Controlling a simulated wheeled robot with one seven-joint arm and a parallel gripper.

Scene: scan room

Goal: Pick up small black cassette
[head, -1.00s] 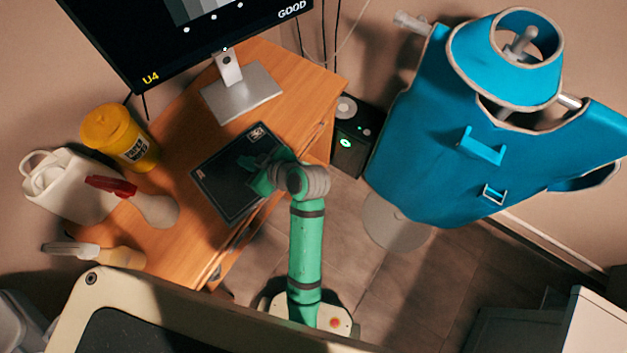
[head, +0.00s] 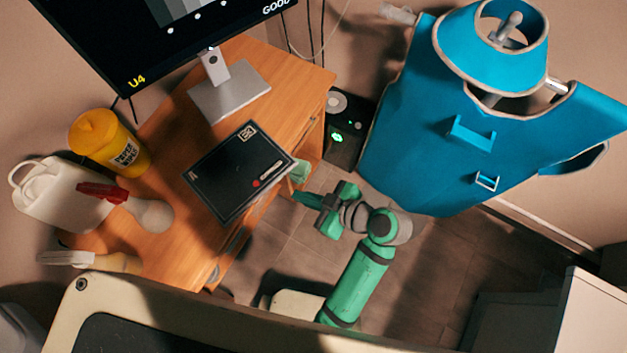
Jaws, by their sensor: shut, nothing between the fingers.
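The black cassette (head: 232,178) lies flat on the wooden desk in the head view, near the desk's right edge. It is a thin dark rectangle with small white markings and a red dot. My gripper (head: 303,198) is to the right of the cassette, beyond the desk edge and apart from it. Its fingers point left towards the desk. It is shut and empty. The whole top face of the cassette is in plain view.
The monitor stand (head: 228,92) is behind the cassette. A blue apron (head: 445,125) hangs at the right. The floor between is partly open.

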